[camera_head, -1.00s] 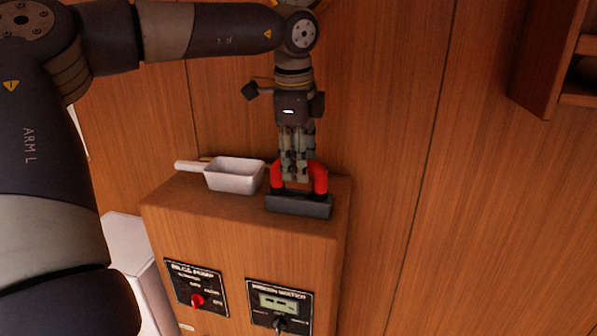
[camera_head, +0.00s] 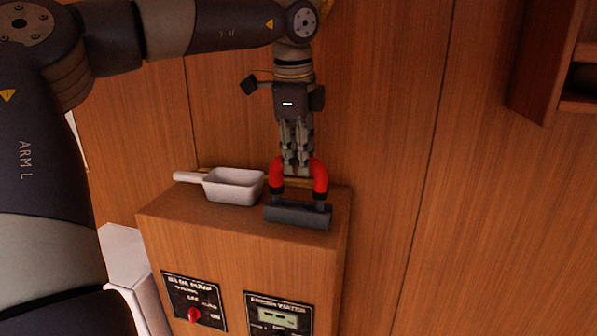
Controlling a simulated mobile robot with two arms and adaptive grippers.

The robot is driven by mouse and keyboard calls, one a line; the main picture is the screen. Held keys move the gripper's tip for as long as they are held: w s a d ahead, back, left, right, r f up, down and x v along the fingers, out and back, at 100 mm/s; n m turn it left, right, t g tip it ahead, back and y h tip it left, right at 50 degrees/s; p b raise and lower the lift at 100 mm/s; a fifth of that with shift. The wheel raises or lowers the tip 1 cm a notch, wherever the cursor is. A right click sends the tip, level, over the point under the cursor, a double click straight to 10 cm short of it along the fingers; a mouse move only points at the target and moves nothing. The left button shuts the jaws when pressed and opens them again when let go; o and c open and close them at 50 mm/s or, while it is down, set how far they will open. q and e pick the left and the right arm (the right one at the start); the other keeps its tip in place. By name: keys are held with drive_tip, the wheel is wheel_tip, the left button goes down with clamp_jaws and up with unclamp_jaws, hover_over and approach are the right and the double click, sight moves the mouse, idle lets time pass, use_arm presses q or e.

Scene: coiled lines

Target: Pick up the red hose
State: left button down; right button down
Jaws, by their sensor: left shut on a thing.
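The red hose (camera_head: 319,175) is a short arch with its bend upward, over a dark block (camera_head: 298,214) on top of a wooden cabinet. The fingers cover the middle of the bend. My right gripper is not in view.
A white scoop-like tray (camera_head: 235,187) with a handle lies left of the block on the cabinet top. The cabinet front (camera_head: 235,255) carries a panel with a red knob (camera_head: 194,314) and a display panel (camera_head: 278,315). A wooden shelf (camera_head: 550,60) is at upper right.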

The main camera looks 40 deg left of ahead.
use_arm(q)
drive_tip(key=shift+d+r+b, duration=0.1)
drive_tip(key=shift+r+b, duration=0.25)
drive_tip(key=shift+r, duration=0.15)
drive_tip(key=s+d+b, duration=0.2)
drive_tip(key=d, duration=0.5)
drive_tip(key=s+d+r+b, duration=0.1)
drive_tip(key=s+d+b, duration=0.1)
drive_tip(key=d, duration=0.6)
drive_tip(key=shift+s+d+r+b, duration=0.2)
drive_tip(key=shift+s+r+b, duration=0.1)
drive_tip(key=shift+b, duration=0.15)
drive_tip(key=shift+a, duration=0.1)
drive_tip(key=shift+r+p, duration=0.15)
drive_tip(key=shift+p, duration=0.3)
